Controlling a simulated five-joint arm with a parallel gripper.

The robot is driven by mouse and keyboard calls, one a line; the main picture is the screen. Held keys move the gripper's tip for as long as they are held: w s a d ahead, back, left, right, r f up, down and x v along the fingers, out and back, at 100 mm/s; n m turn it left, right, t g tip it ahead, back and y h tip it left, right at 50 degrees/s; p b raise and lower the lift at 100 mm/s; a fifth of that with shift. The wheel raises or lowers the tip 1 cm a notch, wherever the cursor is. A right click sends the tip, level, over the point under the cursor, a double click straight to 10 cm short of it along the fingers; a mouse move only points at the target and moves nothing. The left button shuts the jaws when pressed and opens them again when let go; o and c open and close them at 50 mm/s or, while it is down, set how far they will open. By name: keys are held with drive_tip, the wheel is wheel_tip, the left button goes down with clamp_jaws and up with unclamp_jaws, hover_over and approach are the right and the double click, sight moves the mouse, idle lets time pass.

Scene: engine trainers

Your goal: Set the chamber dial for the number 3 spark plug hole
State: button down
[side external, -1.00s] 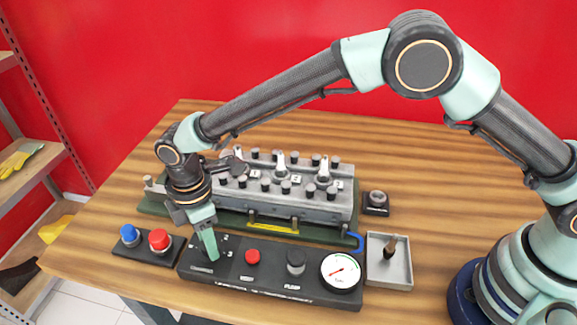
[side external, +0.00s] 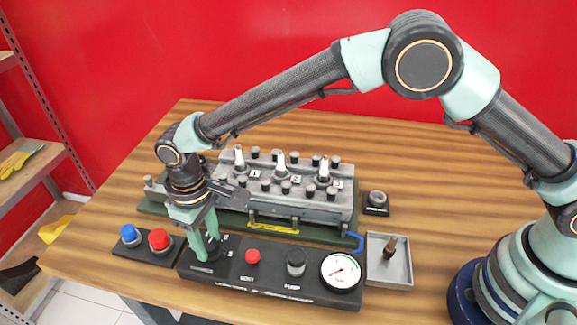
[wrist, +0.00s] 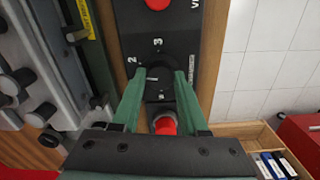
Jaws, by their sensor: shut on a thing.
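The chamber dial (wrist: 157,82) is a dark round knob at the left end of the black control panel (side external: 272,287). In the wrist view the numbers 2 and 3 are printed beside it, with 3 straight above it. My gripper (wrist: 160,78) has its green fingers on both sides of the dial and is shut on it; it also shows over the panel in the side view (side external: 207,257). Which number the dial points at cannot be told. The grey engine head (side external: 315,204) stands behind with white-topped plugs (side external: 281,162) and small number labels.
The panel also carries a red vent button (side external: 252,256), a black pump knob (side external: 296,262) and a gauge (side external: 341,272). A small box with blue (side external: 129,234) and red (side external: 159,239) buttons is close at left. A grey tray (side external: 404,276) holds a brown-topped part.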

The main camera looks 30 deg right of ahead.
drive_tip(key=m, duration=0.4)
drive_tip(key=shift+r+m, duration=0.1)
drive_tip(key=shift+m, duration=0.2)
drive_tip(key=m, duration=0.3)
drive_tip(key=shift+m, duration=0.4)
drive_tip(key=m, duration=0.4)
drive_tip(key=shift+m, duration=1.8)
drive_tip(key=shift+c, duration=2.2)
unclamp_jaws()
